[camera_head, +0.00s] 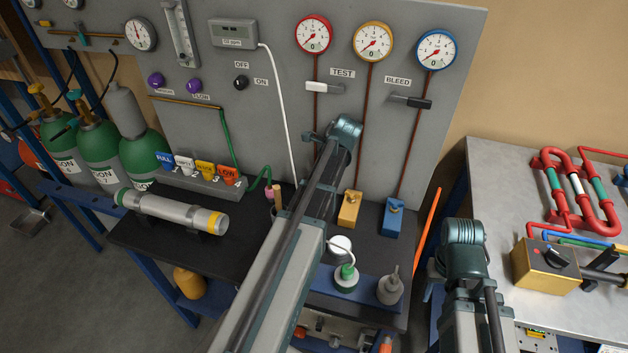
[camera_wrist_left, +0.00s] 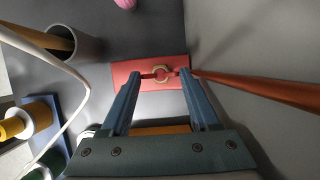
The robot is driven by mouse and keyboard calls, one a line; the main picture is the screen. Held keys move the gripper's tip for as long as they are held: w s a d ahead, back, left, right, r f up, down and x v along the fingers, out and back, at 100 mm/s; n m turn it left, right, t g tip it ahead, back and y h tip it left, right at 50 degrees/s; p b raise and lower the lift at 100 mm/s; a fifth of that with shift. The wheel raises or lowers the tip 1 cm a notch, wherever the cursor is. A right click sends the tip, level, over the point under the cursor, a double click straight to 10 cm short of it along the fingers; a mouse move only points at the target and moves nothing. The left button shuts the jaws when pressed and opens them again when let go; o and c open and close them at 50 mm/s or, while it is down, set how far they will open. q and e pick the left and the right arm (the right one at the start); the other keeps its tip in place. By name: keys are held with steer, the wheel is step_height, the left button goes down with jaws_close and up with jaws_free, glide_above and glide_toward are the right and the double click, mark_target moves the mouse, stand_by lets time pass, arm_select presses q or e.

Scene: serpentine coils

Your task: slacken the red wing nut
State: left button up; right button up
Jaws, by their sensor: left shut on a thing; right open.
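In the left wrist view the red wing nut (camera_wrist_left: 172,73) sits on a red block (camera_wrist_left: 124,77), around a gold-coloured ring. My left gripper (camera_wrist_left: 160,75) has one finger at each side of the nut and is shut on it. A red-brown pipe (camera_wrist_left: 245,90) runs off to the right from the block. In the head view my left arm hides the nut, the red block and the left gripper. My right arm (camera_head: 464,248) stands at the lower right; its gripper is open and mostly hidden by the arm, with nothing seen in it.
Beside my left arm stand a yellow block (camera_head: 349,212) and a blue block (camera_head: 393,219) with pipes to gauges. A white cable (camera_head: 281,110) hangs close by. A gold box (camera_head: 543,268) and red coils (camera_head: 581,190) lie on the right table.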

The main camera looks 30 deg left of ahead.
arm_select(q)
steer(key=shift+n, duration=0.3)
steer(key=o, duration=1.1)
steer(key=shift+r, duration=0.1)
steer(key=shift+r+p, duration=0.25)
steer(key=shift+p, duration=0.1)
step_height(320, 180, up, 4)
steer(key=p, duration=0.3)
steer(key=shift+f, duration=0.2)
steer(key=s+d+p, duration=0.1)
steer(key=s+d, duration=0.7)
steer(key=s, duration=0.5)
steer(key=shift+s+d+r, duration=0.25)
steer(key=shift+s+r, duration=0.05)
steer(key=shift+r, duration=0.05)
